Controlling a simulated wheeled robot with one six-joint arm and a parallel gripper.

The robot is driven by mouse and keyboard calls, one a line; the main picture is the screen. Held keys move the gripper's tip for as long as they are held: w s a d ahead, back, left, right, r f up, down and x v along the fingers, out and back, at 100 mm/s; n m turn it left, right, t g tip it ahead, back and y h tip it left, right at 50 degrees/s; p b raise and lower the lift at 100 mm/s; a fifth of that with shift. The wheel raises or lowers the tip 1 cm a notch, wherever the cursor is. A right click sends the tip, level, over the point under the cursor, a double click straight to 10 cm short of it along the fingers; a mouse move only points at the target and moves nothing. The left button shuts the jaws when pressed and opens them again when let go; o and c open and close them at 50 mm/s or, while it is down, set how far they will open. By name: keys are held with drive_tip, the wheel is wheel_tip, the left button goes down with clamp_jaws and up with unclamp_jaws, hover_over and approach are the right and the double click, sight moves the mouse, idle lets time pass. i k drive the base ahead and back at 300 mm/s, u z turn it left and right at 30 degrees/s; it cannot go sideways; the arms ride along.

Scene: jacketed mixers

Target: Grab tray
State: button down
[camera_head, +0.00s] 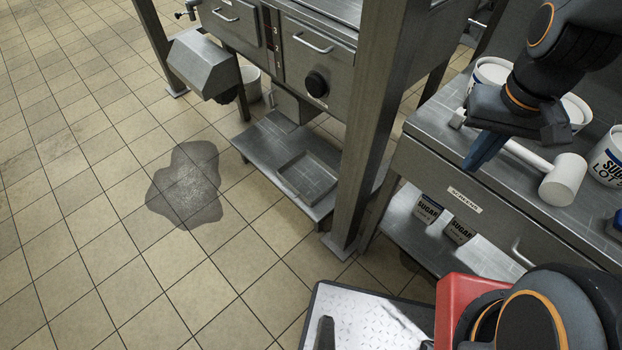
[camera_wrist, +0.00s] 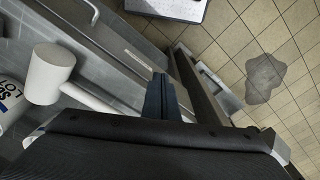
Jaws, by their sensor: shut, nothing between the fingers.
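A shallow square metal tray (camera_head: 308,175) lies on the low steel shelf (camera_head: 262,146) under the steel machine, left of the upright post. My gripper (camera_head: 480,152) is up at the right, over the near edge of the steel counter and well apart from the tray. Its blue fingers are together with nothing between them. They also show in the wrist view (camera_wrist: 160,97), pointing away from the camera. I cannot make out the tray clearly in the wrist view.
A steel post (camera_head: 375,120) stands between my gripper and the tray. A white mallet (camera_head: 563,180) and several sugar tubs are on the counter (camera_head: 445,150). Sugar boxes (camera_head: 427,209) sit on its lower shelf. A dark wet patch (camera_head: 187,187) marks the open tiled floor at left.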

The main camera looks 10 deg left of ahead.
sight(311, 179)
drive_tip(key=z, duration=2.05)
drive_tip(key=k, duration=1.45)
drive_tip(key=u, duration=2.2)
drive_tip(key=i, duration=0.5)
